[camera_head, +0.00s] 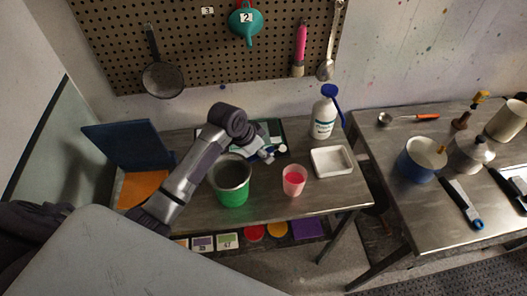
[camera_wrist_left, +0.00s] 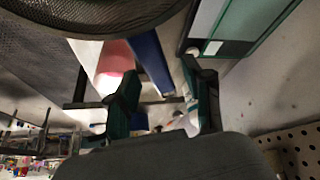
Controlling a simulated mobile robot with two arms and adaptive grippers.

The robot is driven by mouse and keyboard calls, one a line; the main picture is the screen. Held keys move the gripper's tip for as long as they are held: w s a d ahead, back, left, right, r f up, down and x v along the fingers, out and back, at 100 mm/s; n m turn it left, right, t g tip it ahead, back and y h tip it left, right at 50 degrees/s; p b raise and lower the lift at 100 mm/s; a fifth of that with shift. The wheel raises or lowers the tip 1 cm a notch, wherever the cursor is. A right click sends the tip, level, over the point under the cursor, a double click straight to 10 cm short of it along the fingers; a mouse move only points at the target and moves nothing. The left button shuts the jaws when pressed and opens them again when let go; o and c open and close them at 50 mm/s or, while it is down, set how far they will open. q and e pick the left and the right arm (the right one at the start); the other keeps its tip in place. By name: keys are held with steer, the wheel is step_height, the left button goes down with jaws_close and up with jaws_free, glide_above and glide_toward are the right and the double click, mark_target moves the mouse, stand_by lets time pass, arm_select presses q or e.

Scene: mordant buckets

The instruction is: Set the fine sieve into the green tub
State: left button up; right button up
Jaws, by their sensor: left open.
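The green tub (camera_head: 233,194) stands upright on the left table, with a grey inside. My left gripper (camera_head: 266,155) is just behind and right of the tub, low over the table. In the left wrist view its two fingers (camera_wrist_left: 163,100) are apart, with nothing held between them. A dark curved rim and a grey mesh-like surface fill the wrist view's upper left; I cannot tell what they belong to. My right gripper is not in view.
A pink cup (camera_head: 293,181), a white tray (camera_head: 332,162) and a white bottle (camera_head: 324,115) stand right of the tub. A dark green tray (camera_head: 275,128) lies behind my gripper. The right table holds pots and tools.

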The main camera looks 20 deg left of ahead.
arm_select(q)
steer(key=v, duration=1.1)
steer(key=shift+s, duration=0.1)
